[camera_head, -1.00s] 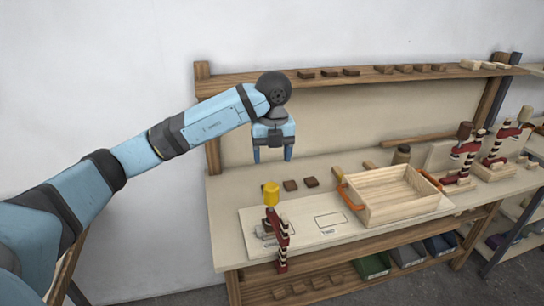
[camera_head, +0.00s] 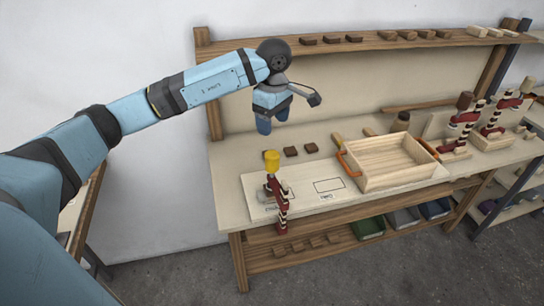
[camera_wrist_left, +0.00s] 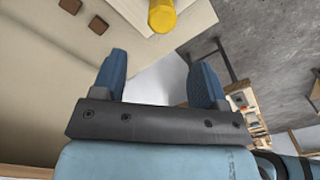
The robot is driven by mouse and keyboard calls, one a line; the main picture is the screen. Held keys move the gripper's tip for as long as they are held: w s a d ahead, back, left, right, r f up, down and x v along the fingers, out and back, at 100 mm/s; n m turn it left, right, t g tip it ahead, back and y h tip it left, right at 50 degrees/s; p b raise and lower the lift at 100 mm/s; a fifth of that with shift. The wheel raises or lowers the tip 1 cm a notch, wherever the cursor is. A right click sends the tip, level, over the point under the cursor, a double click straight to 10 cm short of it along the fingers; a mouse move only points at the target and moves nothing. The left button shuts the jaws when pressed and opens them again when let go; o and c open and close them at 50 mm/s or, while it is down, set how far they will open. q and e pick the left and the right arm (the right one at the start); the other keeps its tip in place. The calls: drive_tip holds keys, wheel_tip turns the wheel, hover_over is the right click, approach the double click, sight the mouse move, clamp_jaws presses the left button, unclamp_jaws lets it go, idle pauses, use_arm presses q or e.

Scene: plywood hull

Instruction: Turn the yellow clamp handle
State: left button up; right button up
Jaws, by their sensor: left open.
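The yellow clamp handle (camera_head: 271,161) stands upright on top of a dark red clamp (camera_head: 277,190) at the front left edge of the workbench. It also shows at the top of the left wrist view (camera_wrist_left: 162,15), beyond the fingertips. My left gripper (camera_head: 273,124) hangs above and a little behind the handle, with clear space between them. In the left wrist view its two blue fingers (camera_wrist_left: 158,75) are apart with nothing between them. My right gripper is not in view.
A wooden tray (camera_head: 392,178) with orange handles sits right of the clamp on a pale board (camera_head: 250,185). Small dark blocks (camera_head: 291,151) lie behind the clamp. More red clamps (camera_head: 466,125) stand farther right. A shelf (camera_head: 360,47) runs along the back.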

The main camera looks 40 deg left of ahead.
sight(272, 161)
use_arm(q)
wheel_tip(272, 161, down, 14)
drive_tip(key=m+p, duration=0.1)
drive_tip(key=m, duration=0.3)
drive_tip(key=m+p, duration=0.2)
drive_tip(key=m, duration=0.3)
drive_tip(key=shift+a+r+p, duration=0.15)
drive_tip(key=shift+p, duration=0.15)
drive_tip(key=c, duration=0.9)
